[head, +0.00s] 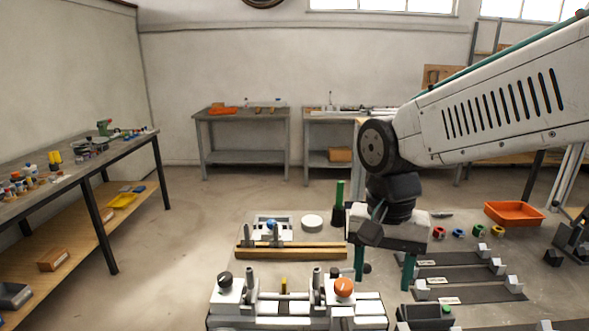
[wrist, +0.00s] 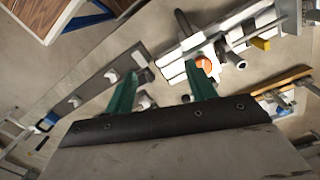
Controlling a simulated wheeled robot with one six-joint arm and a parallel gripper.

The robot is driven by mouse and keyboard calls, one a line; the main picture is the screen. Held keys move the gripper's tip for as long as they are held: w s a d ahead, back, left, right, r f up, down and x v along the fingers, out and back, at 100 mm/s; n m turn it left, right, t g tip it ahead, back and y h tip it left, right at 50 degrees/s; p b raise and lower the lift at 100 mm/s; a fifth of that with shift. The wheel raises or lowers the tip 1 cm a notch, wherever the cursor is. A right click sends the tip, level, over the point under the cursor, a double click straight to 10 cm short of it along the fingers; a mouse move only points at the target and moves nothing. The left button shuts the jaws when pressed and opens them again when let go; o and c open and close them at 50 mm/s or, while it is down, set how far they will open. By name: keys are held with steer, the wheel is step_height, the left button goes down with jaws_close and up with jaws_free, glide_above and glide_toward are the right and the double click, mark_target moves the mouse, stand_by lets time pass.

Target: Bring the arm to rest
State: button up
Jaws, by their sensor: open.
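My gripper (head: 383,262) hangs from my white arm at the right of the head view, pointing down above the bench. Its two green fingers stand apart with nothing between them. In the wrist view the gripper (wrist: 163,90) shows the same two spread green fingers. The frame jig (head: 297,309), a light metal fixture with clamps and an orange knob (head: 344,287), lies in front and to the left of the gripper. The jig also shows in the wrist view (wrist: 225,35), beyond the right finger. I cannot tell the exact height of the fingers over the bench.
A wooden bar (head: 292,251) lies behind the jig. An orange tray (head: 514,213) and several small coloured rings stand at the right. Dark strips with metal blocks (head: 458,274) lie right of the gripper. A side workbench (head: 75,165) stands left, with open floor between.

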steer(key=s+d+r+n+t, duration=0.1)
steer(key=s+d+n, duration=0.3)
steer(key=s+d, duration=0.7)
steer(key=shift+s+d+r+t, duration=0.25)
steer(key=shift+s+r+t, duration=0.15)
steer(key=shift+s+t, duration=0.35)
steer(key=shift+s, duration=0.1)
